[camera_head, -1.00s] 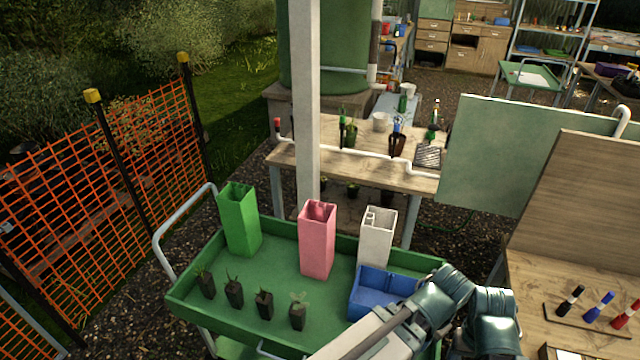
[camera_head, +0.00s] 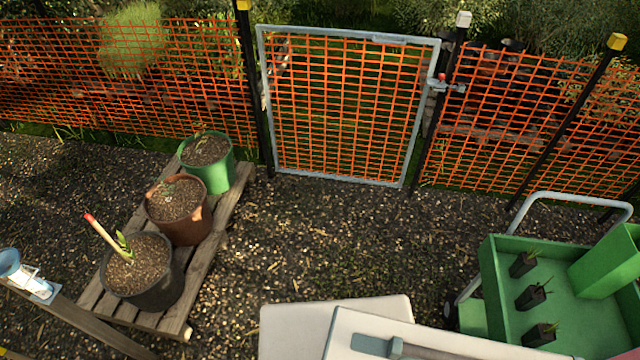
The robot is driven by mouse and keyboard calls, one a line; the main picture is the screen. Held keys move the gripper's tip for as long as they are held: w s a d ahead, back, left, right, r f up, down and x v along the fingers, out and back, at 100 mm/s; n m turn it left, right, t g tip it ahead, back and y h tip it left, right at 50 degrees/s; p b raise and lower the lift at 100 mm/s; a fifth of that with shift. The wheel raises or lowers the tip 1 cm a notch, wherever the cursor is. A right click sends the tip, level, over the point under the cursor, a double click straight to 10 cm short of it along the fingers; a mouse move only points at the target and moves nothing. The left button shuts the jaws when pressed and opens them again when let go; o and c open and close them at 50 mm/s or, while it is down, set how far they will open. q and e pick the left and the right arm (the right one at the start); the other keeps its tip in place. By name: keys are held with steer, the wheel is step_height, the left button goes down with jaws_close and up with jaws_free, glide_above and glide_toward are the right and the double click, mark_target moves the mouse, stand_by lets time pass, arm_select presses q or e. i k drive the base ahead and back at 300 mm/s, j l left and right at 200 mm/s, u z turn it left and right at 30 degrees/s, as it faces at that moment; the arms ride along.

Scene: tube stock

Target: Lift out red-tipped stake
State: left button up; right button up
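A pale stake with a red tip (camera_head: 100,235) stands tilted in the soil of a black pot (camera_head: 148,285) at the left. Its tip leans up and to the left. A small green plant grows beside it, close to its lower part. The stake's buried end is hidden by the soil. Neither of my grippers is in view; only pale parts of my own body show at the bottom.
A brown pot (camera_head: 178,212) and a green pot (camera_head: 207,163) share the wooden pallet (camera_head: 196,282) with the black pot. A closed mesh gate (camera_head: 345,110) and orange fence stand behind. A green cart (camera_head: 585,320) is at right. Gravel between is clear.

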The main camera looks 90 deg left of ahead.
mark_target(89, 217)
steer(key=u, duration=4)
steer(key=i+u, duration=0.25)
steer(key=j+u, duration=0.25)
steer(key=i, duration=0.95)
